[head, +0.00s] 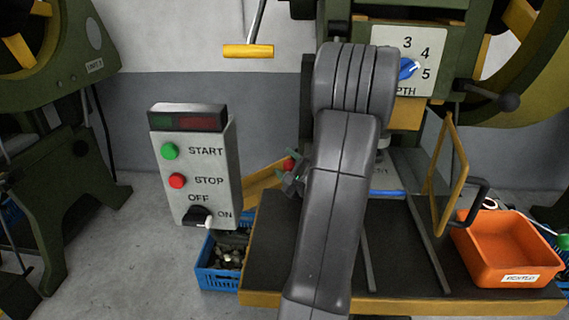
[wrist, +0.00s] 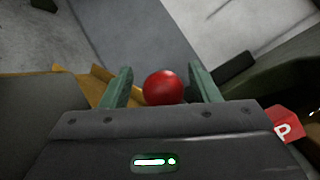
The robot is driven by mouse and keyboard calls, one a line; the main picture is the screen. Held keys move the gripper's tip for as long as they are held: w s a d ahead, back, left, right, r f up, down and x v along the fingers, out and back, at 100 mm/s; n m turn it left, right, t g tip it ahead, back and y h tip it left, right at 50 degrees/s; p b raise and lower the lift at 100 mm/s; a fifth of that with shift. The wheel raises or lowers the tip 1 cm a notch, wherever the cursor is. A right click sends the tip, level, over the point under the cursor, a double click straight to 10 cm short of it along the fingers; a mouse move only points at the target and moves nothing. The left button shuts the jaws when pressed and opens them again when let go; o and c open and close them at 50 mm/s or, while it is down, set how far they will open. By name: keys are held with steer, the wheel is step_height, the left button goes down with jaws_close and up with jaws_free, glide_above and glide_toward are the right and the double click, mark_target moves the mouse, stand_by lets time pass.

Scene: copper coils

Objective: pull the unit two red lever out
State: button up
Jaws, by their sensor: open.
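The red lever shows as a round red knob (wrist: 163,87) in the wrist view. It sits between the two green fingers of my gripper (wrist: 161,86), with a small gap visible on each side. In the head view, the red knob (head: 289,163) is a small spot just left of my arm, beside the gripper (head: 293,182). The gripper is open and holds nothing. The lever's shaft is hidden, and my arm covers part of the machine behind it.
A control box (head: 195,165) with START and STOP buttons stands left of my arm. A blue crate (head: 219,281) is below it. An orange bin (head: 505,252) and a yellow-framed guard (head: 443,175) are at right. Another green machine (head: 60,150) stands far left.

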steer(key=v, duration=1.2)
steer(key=shift+s+d, duration=0.15)
steer(key=shift+s, duration=0.15)
steer(key=x, duration=1.3)
steer(key=shift+w, duration=0.4)
steer(key=shift+d+r+p, duration=0.1)
steer(key=shift+r+p, duration=0.05)
steer(key=shift+p, duration=0.15)
steer(key=shift+d, duration=0.3)
